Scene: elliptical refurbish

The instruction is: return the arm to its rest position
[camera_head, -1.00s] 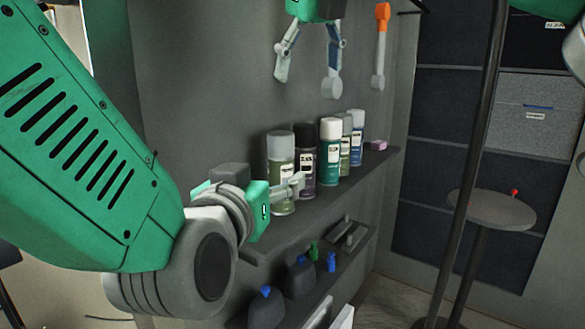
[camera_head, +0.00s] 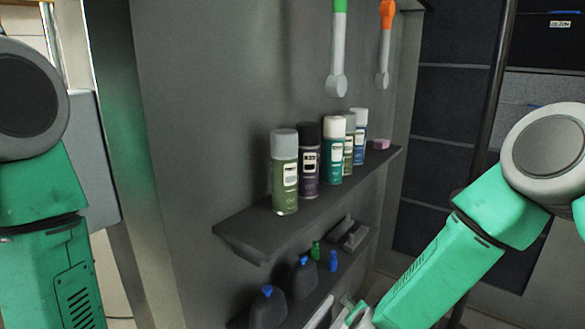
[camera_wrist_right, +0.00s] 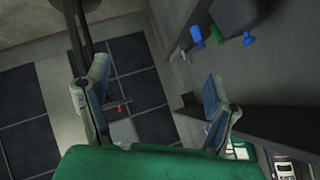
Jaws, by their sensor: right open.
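My right arm (camera_head: 445,270) comes in from the right, green with a grey joint, and slopes down toward the lower middle, in front of the shelves. Its gripper (camera_wrist_right: 152,105) shows in the right wrist view with its two fingers wide apart and nothing between them. In the head view the gripper end is mostly cut off by the bottom edge. My left arm (camera_head: 45,220) hangs down along the left edge, and its gripper is out of the picture.
Several spray cans (camera_head: 284,172) stand upright on the upper shelf (camera_head: 240,228), with a pink block (camera_head: 381,144) behind. Bottles (camera_head: 268,308) stand on the lower shelf. Green-handled (camera_head: 337,50) and orange-handled (camera_head: 384,45) tools hang on the wall. A dark pole (camera_head: 492,100) stands at right.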

